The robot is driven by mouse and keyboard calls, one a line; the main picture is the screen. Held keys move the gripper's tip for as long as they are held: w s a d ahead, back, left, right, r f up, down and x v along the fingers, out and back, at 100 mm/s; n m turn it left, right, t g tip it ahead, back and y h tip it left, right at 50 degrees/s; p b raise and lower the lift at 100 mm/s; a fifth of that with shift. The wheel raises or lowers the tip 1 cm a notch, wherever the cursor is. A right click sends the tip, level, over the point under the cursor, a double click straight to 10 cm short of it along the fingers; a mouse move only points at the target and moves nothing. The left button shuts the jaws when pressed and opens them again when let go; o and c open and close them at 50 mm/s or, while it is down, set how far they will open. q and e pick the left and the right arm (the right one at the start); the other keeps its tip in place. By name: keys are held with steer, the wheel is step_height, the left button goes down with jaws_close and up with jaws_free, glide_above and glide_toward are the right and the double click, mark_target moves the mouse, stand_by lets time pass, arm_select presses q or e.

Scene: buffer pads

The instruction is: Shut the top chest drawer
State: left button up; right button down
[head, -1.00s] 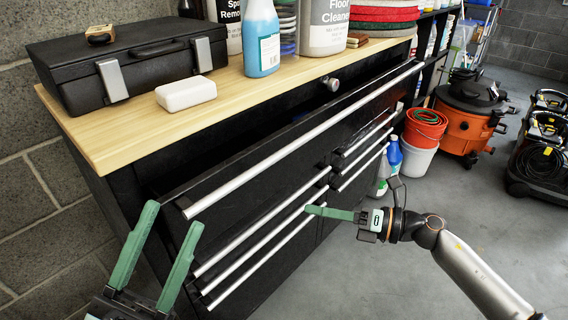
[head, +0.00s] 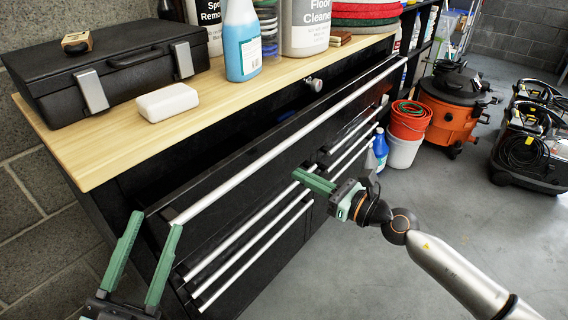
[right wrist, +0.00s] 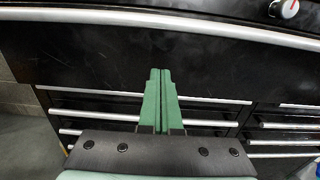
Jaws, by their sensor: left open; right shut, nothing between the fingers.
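The top chest drawer (head: 240,185) is black with a long silver handle bar (head: 285,141) along its upper edge. It stands pulled out, with a dark gap under the wooden top. My right gripper (head: 312,180) is shut and empty, its green fingers pointing at the chest front below the handle bar. In the right wrist view its fingertips (right wrist: 160,74) overlap the black drawer front (right wrist: 90,65); whether they touch it I cannot tell. My left gripper (head: 157,220) is open and empty near the drawer's left end.
Lower drawers with silver bars (head: 255,236) lie below. The wooden top (head: 205,107) holds a black case (head: 110,72), a white block (head: 167,102) and bottles. Orange and white buckets (head: 405,150) and an orange vacuum (head: 455,112) stand right. Floor in front is clear.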

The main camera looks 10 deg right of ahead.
mark_target(273, 162)
steer(key=x, duration=0.4)
steer(key=shift+w+a, duration=0.2)
arm_select(q)
steer(key=shift+s+d+r+m+h, duration=0.1)
steer(key=shift+s+r+m+h, duration=0.3)
steer(key=shift+s+r+h, duration=0.15)
arm_select(e)
steer(key=shift+w+a, duration=0.4)
steer(key=shift+a, duration=0.05)
arm_select(q)
steer(key=shift+w, duration=0.1)
arm_select(e)
steer(key=shift+w, duration=0.1)
steer(key=b+x, duration=0.1)
steer(key=x, duration=0.5)
steer(key=shift+f+b, duration=0.1)
steer(key=shift+b, duration=0.3)
steer(key=shift+r, duration=0.2)
arm_select(q)
steer(key=s+r+m+h, duration=0.3)
steer(key=shift+s+d+h, duration=0.15)
steer(key=shift+d+h, duration=0.1)
steer(key=shift+d, duration=0.15)
arm_select(e)
steer(key=shift+r, duration=0.15)
arm_select(q)
steer(key=shift+f, duration=0.15)
